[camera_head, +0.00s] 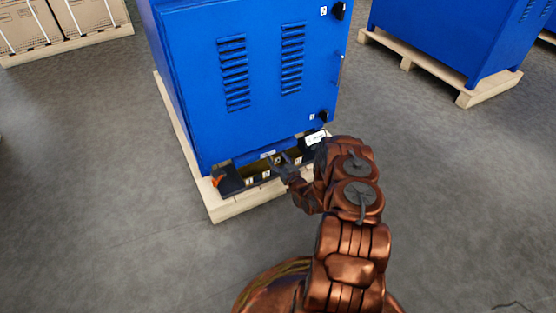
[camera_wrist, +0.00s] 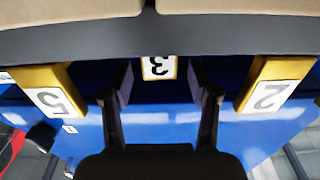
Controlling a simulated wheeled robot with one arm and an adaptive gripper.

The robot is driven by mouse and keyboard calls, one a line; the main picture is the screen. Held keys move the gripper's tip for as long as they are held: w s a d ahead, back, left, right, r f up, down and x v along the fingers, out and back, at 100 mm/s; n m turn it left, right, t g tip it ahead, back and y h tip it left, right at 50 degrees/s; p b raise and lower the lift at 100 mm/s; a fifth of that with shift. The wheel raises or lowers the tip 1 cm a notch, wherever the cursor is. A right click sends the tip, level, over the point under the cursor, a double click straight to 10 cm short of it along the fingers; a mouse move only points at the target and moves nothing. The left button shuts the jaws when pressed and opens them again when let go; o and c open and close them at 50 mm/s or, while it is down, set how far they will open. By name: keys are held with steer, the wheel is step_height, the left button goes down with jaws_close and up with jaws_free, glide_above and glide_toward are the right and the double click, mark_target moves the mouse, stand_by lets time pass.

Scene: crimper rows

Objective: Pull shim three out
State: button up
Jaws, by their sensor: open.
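Shim three (camera_wrist: 159,67) is a yellow block with a white label marked 3, at the top centre of the wrist view, upside down there. Only its labelled end shows, under a dark edge. My gripper (camera_wrist: 161,78) is open, its two dark fingers on either side of the shim's end with gaps; nothing is held. In the head view my gripper (camera_head: 284,166) is at the low gap under the blue cabinet (camera_head: 265,110). I cannot clearly tell shim three apart there.
The cabinet stands over a wooden pallet (camera_head: 232,208). Another blue cabinet (camera_head: 450,45) stands at the right. Grey floor is clear in front.

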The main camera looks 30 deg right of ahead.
jaws_close()
stand_by(0.3)
